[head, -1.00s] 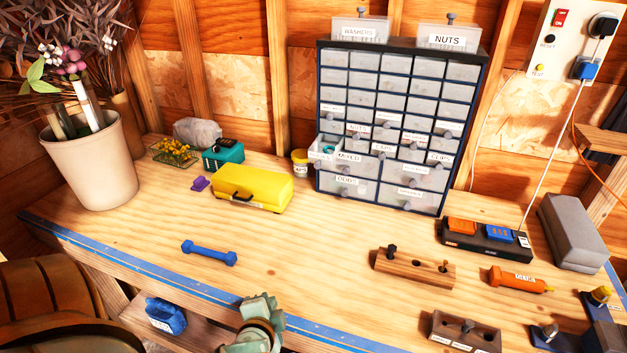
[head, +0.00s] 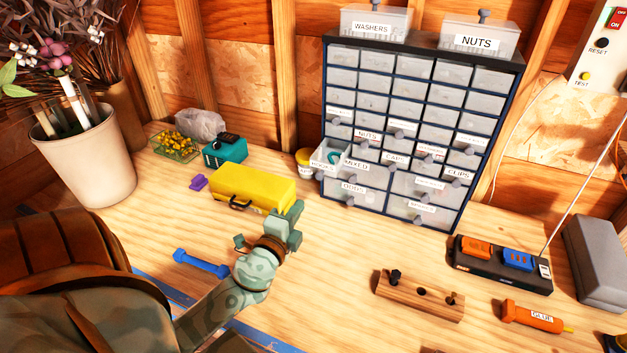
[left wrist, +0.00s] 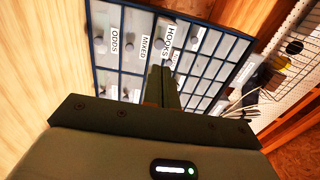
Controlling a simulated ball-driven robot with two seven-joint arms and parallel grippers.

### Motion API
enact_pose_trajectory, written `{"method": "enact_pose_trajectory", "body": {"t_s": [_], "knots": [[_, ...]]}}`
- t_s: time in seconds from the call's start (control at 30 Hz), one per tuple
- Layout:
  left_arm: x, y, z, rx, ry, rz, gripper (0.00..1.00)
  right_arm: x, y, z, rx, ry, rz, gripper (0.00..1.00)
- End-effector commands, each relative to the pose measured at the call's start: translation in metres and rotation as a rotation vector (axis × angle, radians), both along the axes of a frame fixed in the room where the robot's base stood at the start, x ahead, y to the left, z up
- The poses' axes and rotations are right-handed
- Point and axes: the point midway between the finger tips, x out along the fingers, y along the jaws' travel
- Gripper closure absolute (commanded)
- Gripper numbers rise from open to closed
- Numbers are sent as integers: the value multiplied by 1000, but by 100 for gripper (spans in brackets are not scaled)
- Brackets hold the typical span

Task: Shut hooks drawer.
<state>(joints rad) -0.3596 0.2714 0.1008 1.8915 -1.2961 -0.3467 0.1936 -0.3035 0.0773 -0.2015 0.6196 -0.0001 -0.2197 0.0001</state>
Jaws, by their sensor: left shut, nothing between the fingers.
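The hooks drawer (head: 324,160) sticks out at the left side of the small-parts cabinet (head: 487,140), with something teal inside it. Its HOOKS label shows in the left wrist view (left wrist: 169,40), just beyond my fingertips. My left gripper (head: 296,215) is over the bench, in front of and below the drawer, beside the yellow case. Its fingers are closed together and empty, and in the left wrist view (left wrist: 162,80) they point at the cabinet front. They appear apart from the drawer. My right gripper is out of view.
The yellow case (head: 254,188) lies close to my left gripper. A yellow-lidded tub (head: 304,161) stands just left of the cabinet. A blue dumbbell-shaped piece (head: 202,263) and a wooden block (head: 420,296) lie nearer the front. The bench before the cabinet is clear.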

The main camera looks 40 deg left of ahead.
Motion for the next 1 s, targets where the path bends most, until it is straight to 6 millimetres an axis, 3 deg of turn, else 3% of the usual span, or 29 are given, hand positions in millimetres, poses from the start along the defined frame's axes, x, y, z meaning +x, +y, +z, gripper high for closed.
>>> {"method": "enact_pose_trajectory", "body": {"t_s": [0.2, 0.4, 0.6, 1.0], "knots": [[46, 15, 3, 3, -1, 1, 100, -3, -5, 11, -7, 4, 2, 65], [77, 25, 2, 0, 0, 1, 100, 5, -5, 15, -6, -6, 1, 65], [90, 29, 1, 0, 0, 2, 100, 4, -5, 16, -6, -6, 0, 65], [93, 30, 0, -1, 0, 2, 100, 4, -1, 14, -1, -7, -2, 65]]}}
